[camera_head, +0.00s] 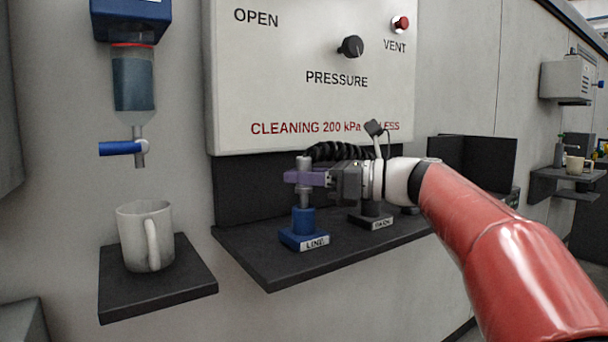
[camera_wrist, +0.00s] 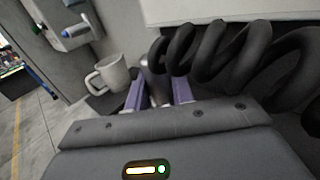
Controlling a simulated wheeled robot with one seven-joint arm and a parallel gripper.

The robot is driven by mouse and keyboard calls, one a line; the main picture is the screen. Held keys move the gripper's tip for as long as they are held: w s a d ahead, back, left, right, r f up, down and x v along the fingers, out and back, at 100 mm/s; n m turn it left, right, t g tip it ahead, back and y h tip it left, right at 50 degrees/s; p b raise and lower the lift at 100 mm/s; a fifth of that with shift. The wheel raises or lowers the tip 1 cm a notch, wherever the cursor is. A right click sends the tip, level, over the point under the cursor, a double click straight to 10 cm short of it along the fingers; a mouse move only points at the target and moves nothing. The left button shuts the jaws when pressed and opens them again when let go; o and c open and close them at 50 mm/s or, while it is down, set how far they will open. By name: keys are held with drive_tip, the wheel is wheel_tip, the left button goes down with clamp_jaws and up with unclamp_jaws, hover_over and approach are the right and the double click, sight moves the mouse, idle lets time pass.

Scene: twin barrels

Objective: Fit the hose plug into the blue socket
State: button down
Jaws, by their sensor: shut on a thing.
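The hose plug (camera_head: 304,163) is a grey upright cylinder. My gripper (camera_head: 303,177) is shut on it, with purple fingers on either side of it. The plug also shows between the fingers in the wrist view (camera_wrist: 158,88). The blue socket (camera_head: 303,222) stands on a dark shelf on a blue base labelled LINE. The plug is directly over the socket and looks upright. Its lower end reaches about the socket's top; I cannot tell whether it has entered. The black coiled hose (camera_head: 338,151) runs behind my gripper and fills the upper right of the wrist view (camera_wrist: 215,50).
A dark labelled holder (camera_head: 368,221) stands on the shelf (camera_head: 275,270), right of the blue socket. A control panel (camera_head: 300,75) hangs above. To the left, a white mug (camera_head: 134,236) stands on a separate shelf beneath a dispenser (camera_head: 133,82).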

drive_tip(key=shift+f+b, duration=0.75)
drive_tip(key=shift+f, duration=0.55)
drive_tip(key=c, duration=1.1)
unclamp_jaws()
drive_tip(key=v, duration=0.7)
drive_tip(key=shift+s+d, duration=0.15)
drive_tip(key=shift+d, duration=0.25)
drive_tip(key=shift+d, duration=0.1)
